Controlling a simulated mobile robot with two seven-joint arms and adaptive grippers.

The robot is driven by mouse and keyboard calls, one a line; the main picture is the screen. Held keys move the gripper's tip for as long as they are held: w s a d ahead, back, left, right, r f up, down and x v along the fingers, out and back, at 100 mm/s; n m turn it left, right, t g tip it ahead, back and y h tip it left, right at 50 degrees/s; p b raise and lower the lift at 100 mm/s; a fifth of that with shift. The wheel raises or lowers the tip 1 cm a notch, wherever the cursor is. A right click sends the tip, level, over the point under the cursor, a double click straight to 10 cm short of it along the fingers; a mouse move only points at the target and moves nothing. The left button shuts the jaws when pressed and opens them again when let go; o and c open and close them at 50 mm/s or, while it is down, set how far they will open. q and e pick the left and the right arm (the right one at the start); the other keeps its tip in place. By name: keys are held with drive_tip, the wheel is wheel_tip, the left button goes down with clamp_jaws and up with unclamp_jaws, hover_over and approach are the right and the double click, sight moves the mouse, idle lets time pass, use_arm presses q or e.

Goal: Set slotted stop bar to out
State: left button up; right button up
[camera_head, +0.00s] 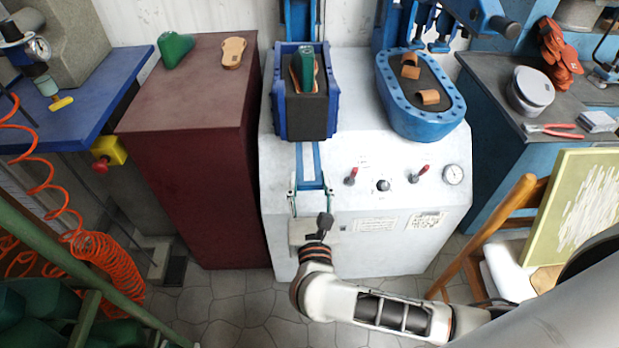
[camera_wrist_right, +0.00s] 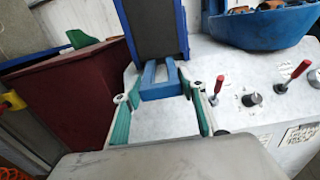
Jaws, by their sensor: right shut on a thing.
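The slotted stop bar (camera_head: 311,186) is blue, with two prongs and a slot between them. It lies on the white machine top, running from under the front of the blue-walled holder toward me. In the right wrist view its near crosspiece (camera_wrist_right: 160,91) shows between my fingers. My right gripper (camera_head: 311,193) is shut on this near end, one green-padded finger at each side; the fingers also show in the right wrist view (camera_wrist_right: 162,88). The bar's far end is hidden at the holder. My left gripper is not in view.
The blue-walled holder (camera_head: 276,108) carries a green last and sole on a dark block. Red-handled levers (camera_head: 351,176), a knob (camera_head: 383,185) and a gauge (camera_head: 453,174) sit right of the bar. A dark red cabinet (camera_head: 190,95) stands close on the left.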

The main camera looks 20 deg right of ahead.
drive_tip(key=v, duration=0.8)
drive_tip(key=o, duration=1.6)
drive_tip(key=shift+s, duration=0.1)
drive_tip(key=v, duration=0.7)
drive_tip(key=shift+s, duration=0.25)
